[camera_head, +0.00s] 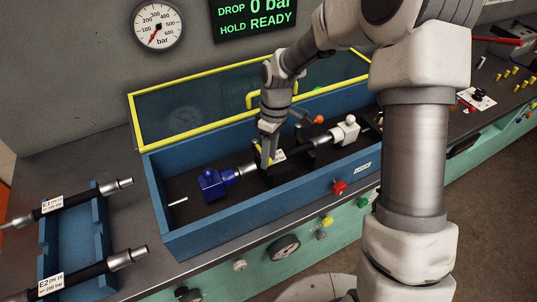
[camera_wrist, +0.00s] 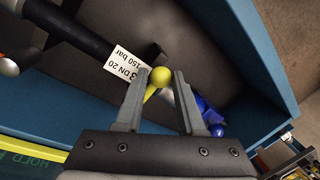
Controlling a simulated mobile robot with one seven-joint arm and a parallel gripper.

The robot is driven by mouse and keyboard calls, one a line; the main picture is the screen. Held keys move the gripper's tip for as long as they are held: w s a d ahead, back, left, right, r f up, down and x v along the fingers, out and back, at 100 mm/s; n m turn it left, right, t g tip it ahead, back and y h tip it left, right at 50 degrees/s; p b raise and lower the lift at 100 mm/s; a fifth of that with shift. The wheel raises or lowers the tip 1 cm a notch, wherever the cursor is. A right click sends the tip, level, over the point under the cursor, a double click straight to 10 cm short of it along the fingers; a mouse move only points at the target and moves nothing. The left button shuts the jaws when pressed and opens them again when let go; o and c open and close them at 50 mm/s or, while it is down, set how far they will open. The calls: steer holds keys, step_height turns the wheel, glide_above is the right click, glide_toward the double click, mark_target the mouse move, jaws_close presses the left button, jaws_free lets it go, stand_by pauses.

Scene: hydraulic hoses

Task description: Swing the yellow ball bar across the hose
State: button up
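The yellow ball bar shows in the wrist view with its round ball (camera_wrist: 160,76) between my fingertips and a short piece of yellow bar behind it. My gripper (camera_wrist: 157,82) is open, with gaps beside the ball. The black hose (camera_wrist: 75,30) with a white label reading "DN 20 150 bar" lies just past the ball. In the head view my gripper (camera_head: 267,160) points down into the blue trough, close to the hose's middle. The hose runs between a blue block (camera_head: 213,184) and a white block (camera_head: 346,131). Most of the bar is hidden there.
The blue trough (camera_head: 197,238) has a raised clear lid with a yellow frame (camera_head: 140,122) behind it. An orange-tipped lever (camera_head: 319,120) stands right of my gripper. Two labelled hoses lie on a blue rack (camera_head: 75,235) at left. The display reads 0 bar, hold ready.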

steer(key=o, duration=0.3)
steer(key=shift+o, duration=0.2)
step_height(320, 180, up, 17)
steer(key=w+d, duration=0.1)
steer(key=w, duration=0.2)
steer(key=shift+d+p, duration=0.35)
steer(key=shift+d, duration=0.05)
steer(key=shift+s, duration=0.1)
steer(key=s+d+r+m+t+h, duration=0.1)
steer(key=s+d+r+m+t, duration=0.45)
steer(key=s, duration=0.45)
steer(key=s+d+m+t, duration=0.1)
steer(key=s+d+m, duration=0.1)
steer(key=s, duration=0.4)
steer(key=s+d+r+m+t, duration=0.1)
steer(key=s+d+m, duration=0.2)
steer(key=s, duration=0.3)
steer(key=shift+s+d+m, duration=0.3)
steer(key=shift+d+m, duration=0.05)
steer(key=shift+m, duration=0.4)
